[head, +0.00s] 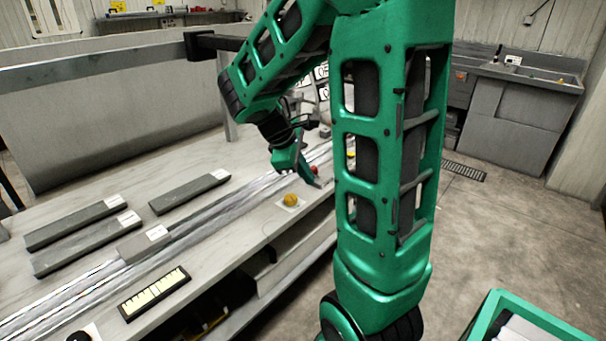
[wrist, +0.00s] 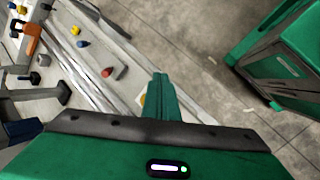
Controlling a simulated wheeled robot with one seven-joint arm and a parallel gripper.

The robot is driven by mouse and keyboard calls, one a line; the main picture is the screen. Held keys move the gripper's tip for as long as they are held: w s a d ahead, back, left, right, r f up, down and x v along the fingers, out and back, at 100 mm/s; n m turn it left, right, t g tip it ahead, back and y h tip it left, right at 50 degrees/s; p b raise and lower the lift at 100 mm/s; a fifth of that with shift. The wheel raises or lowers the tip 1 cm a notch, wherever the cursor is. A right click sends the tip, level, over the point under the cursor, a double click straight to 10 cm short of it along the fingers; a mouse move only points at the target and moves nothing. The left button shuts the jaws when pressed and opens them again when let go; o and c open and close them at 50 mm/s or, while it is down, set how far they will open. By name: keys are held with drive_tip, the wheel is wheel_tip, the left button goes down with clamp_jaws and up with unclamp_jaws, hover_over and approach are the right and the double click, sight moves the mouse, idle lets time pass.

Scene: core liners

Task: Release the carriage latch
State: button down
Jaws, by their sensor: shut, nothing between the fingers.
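My gripper (head: 312,180) is shut and empty, angled down over the bench's front edge; its closed fingers (wrist: 160,84) also show in the wrist view. A red knob (head: 314,169) is just beside the fingers in the head view. In the wrist view, a red knob (wrist: 107,72) sits by a small grey block (wrist: 119,72), left of the fingers and apart from them. A yellow knob (head: 290,200) stands on a white plate near the front edge. The metal rails (head: 205,217) run along the bench. I cannot tell which part is the carriage latch.
Several dark grey core boxes (head: 75,223) lie on the bench (head: 160,183) at left. A black-and-yellow panel (head: 153,292) is at the front edge. In the wrist view, an orange tool-like object (wrist: 30,38) is at upper left. The floor (head: 480,220) at right is largely clear.

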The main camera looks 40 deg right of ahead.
sight(315, 172)
drive_tip(key=w+d+f+n+h, duration=0.1)
drive_tip(key=w+f+n, duration=0.3)
drive_tip(key=w+n, duration=0.6)
drive_tip(key=shift+w+f+t+h, duration=0.15)
drive_tip(key=shift+w+t+h, duration=0.25)
drive_tip(key=shift+w+h, duration=0.7)
drive_tip(key=shift+w+d, duration=0.1)
drive_tip(key=x, duration=1)
drive_tip(key=shift+f, duration=0.2)
drive_tip(key=shift+s+d+r, duration=0.25)
drive_tip(key=shift+d+r, duration=0.35)
drive_tip(key=shift+d, duration=0.2)
drive_tip(key=shift+d+r, duration=0.45)
drive_tip(key=shift+d, duration=0.3)
drive_tip(key=shift+y, duration=0.3)
